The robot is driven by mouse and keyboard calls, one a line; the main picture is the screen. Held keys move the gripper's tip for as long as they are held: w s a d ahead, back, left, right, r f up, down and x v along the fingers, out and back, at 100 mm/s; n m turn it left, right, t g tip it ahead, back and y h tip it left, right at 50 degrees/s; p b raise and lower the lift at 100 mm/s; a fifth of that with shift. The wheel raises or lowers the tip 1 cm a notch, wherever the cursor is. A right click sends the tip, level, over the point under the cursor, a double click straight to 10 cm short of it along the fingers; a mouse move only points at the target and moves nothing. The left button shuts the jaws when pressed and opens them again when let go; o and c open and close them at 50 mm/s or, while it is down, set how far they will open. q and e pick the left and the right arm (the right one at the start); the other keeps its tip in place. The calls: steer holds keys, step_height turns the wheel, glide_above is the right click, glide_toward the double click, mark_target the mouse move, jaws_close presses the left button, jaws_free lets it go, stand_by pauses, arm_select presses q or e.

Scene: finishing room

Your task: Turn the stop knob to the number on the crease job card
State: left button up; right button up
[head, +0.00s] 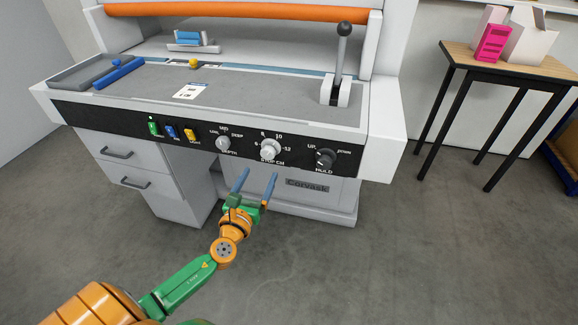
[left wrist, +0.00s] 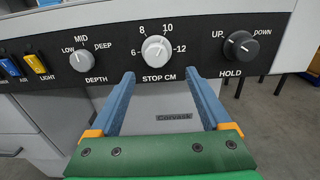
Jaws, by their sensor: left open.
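The stop knob (head: 269,148) is a light round dial on the black front panel, with 6, 8, 10 and 12 around it. In the left wrist view the stop knob (left wrist: 156,49) shows a small dark mark at its lower left; I cannot tell for sure which number it points to. My left gripper (head: 257,176) is open, its two blue fingers below and in front of the knob, apart from it. In the left wrist view the fingers (left wrist: 164,78) straddle the space under the knob. A white job card (head: 190,91) lies on the machine's bed; its print is too small to read. My right gripper is not in view.
The depth knob (head: 223,143) is left of the stop knob and the dark hold knob (head: 325,158) is right of it. Coloured switches (head: 171,132) sit farther left. A lever (head: 341,65) stands on the bed. A side table (head: 520,66) with boxes is at right.

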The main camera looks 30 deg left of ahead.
mark_target(267, 156)
arm_select(q)
steer(key=x, duration=0.5)
steer(key=b+x, duration=0.1)
steer(key=x, duration=0.1)
steer(key=shift+a+f, duration=0.2)
steer(key=shift+a, duration=0.25)
steer(key=shift+w+r, duration=0.1)
steer(key=shift+w, duration=0.2)
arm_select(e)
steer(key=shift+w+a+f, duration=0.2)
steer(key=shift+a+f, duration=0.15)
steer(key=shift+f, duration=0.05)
arm_select(q)
jaws_close()
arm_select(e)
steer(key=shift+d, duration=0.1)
